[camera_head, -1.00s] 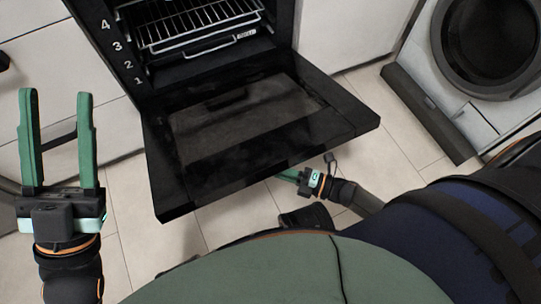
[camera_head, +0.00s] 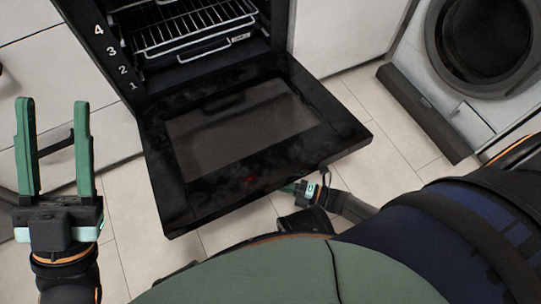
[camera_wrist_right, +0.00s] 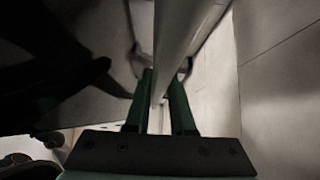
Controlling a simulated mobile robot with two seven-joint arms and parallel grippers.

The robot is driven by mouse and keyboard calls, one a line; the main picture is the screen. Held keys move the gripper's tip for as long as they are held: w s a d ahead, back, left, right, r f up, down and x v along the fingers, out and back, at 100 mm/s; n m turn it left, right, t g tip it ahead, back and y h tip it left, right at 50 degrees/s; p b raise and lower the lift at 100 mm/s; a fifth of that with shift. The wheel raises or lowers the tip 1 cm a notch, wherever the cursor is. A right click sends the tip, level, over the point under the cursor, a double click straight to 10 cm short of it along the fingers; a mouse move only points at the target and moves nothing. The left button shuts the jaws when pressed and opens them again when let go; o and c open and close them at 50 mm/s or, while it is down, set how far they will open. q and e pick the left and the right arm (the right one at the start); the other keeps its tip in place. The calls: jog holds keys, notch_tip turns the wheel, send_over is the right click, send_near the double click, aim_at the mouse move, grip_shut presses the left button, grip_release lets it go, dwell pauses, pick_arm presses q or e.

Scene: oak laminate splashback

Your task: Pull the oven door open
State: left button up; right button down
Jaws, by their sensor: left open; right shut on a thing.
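The black oven door (camera_head: 170,205) hangs far open, folded down in front of the oven cavity, its dark glass facing up. My right gripper (camera_head: 290,187) is at the door's front edge, its fingertips partly hidden beneath it. In the right wrist view, my right gripper (camera_wrist_right: 161,85) is shut on a pale bar, the door handle (camera_wrist_right: 178,35), which runs between its two green fingers. My left gripper (camera_head: 54,104) is open and empty, left of the door and apart from it.
The oven cavity holds wire racks (camera_head: 190,30). A washing machine (camera_head: 470,85) stands at the right. White cabinet fronts (camera_head: 345,35) flank the oven. Tiled floor (camera_head: 385,160) shows between door and washing machine. My own body fills the lower picture.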

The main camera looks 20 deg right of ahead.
jog(key=shift+w+d, duration=0.15)
jog(key=shift+d, duration=0.2)
jog(key=c, duration=1.1)
grip_release()
jog(key=o, duration=0.6)
jog(key=shift+a, duration=0.25)
jog(key=shift+s+d, duration=0.1)
jog(key=shift+s, duration=0.15)
jog(key=v, duration=1.2)
jog(key=shift+s+d, duration=0.1)
